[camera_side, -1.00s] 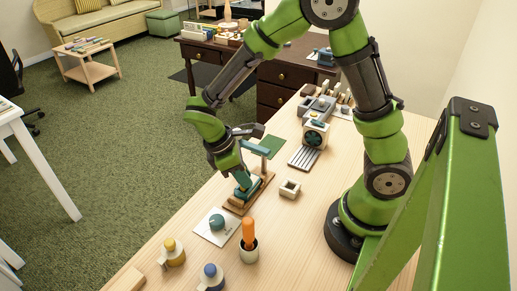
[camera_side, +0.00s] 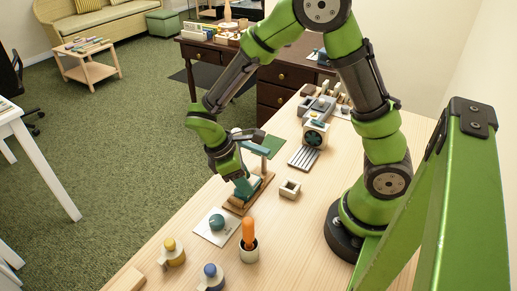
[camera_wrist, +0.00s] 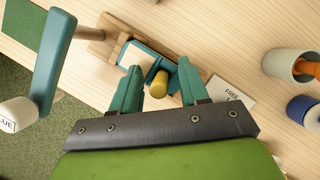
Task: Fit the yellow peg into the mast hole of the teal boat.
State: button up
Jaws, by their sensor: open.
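The teal boat (camera_side: 247,189) sits on a wooden base on the table, under my gripper. In the wrist view, part of the boat (camera_wrist: 146,57) shows pale and teal above and between my fingers. The yellow peg (camera_wrist: 160,80) stands between the fingers, its round end towards the camera. Its lower end is hidden, so I cannot tell whether it sits in the mast hole. My gripper (camera_wrist: 158,88) is open, with a teal finger on each side of the peg. In the side view, my gripper (camera_side: 238,176) is low over the boat and hides the peg.
A teal-armed post (camera_wrist: 50,62) with a white glue-labelled end rises beside the base. Near it are a card with a teal knob (camera_side: 216,223), a cup holding an orange-handled tool (camera_side: 249,249), yellow and blue-capped bottles, and a small square block (camera_side: 289,189).

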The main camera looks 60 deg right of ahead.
jog(key=v, duration=1.2)
jog(key=s+d+r+m+t+y, duration=0.3)
jog(key=s+r+m+t, duration=0.6)
jog(key=m, duration=0.3)
jog(key=shift+d+r+t+y, duration=0.2)
jog(key=shift+d+t+y, duration=0.15)
jog(key=shift+t+y, duration=0.5)
jog(key=shift+s, duration=0.15)
